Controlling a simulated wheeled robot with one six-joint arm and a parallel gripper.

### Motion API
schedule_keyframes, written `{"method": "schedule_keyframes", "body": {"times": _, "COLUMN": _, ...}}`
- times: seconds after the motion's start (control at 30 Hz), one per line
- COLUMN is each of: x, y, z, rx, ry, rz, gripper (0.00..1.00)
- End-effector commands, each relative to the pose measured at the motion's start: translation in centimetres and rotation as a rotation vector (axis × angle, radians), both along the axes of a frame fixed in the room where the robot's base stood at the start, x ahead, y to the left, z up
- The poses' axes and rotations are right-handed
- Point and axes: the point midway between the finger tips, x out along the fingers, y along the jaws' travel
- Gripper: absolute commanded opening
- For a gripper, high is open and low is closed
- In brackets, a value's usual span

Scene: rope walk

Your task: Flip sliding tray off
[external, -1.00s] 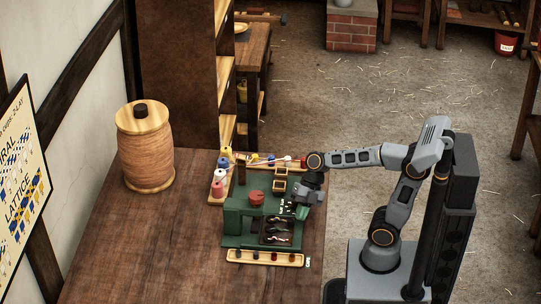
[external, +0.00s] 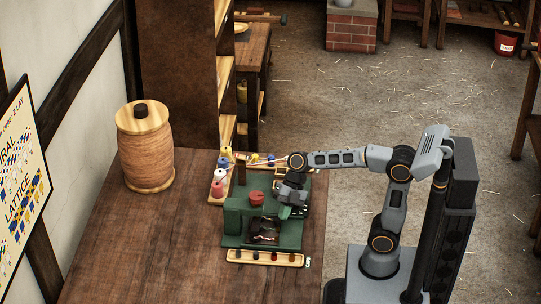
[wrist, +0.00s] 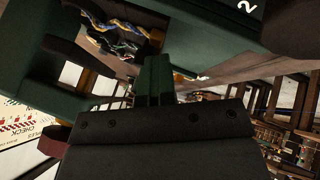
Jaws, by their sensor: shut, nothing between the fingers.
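The green machine (external: 232,222) stands on the wooden table with a red knob (external: 256,198) on top. A dark recess with a tray of small strands (external: 264,230) shows in its front part. I cannot make out the tray's exact edges. My gripper (external: 285,211) points down at the machine's right part, just right of the red knob. Its fingers are shut together and empty. In the wrist view the shut fingertips (wrist: 154,75) are close to the green body (wrist: 200,32), and coloured strands (wrist: 120,28) lie in a dark opening at upper left. I cannot tell whether the fingers touch anything.
A light wooden tray (external: 248,258) lies in front of the machine. A big wooden spool (external: 146,150) stands at the table's back left. The table's left front is clear.

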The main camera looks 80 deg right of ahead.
Motion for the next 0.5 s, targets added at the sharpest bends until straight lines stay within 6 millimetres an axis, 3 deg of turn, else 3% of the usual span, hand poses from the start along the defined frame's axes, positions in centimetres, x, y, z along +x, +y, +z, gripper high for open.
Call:
{"method": "schedule_keyframes", "body": {"times": 0.37, "x": 0.3, "y": -0.1, "z": 0.2, "rx": 0.000, "ry": -0.011, "rz": -0.009, "gripper": 0.00}}
{"method": "schedule_keyframes", "body": {"times": 0.5, "x": -0.7, "y": -0.6, "z": 0.0, "rx": 0.000, "ry": -0.012, "rz": -0.010, "gripper": 0.00}}
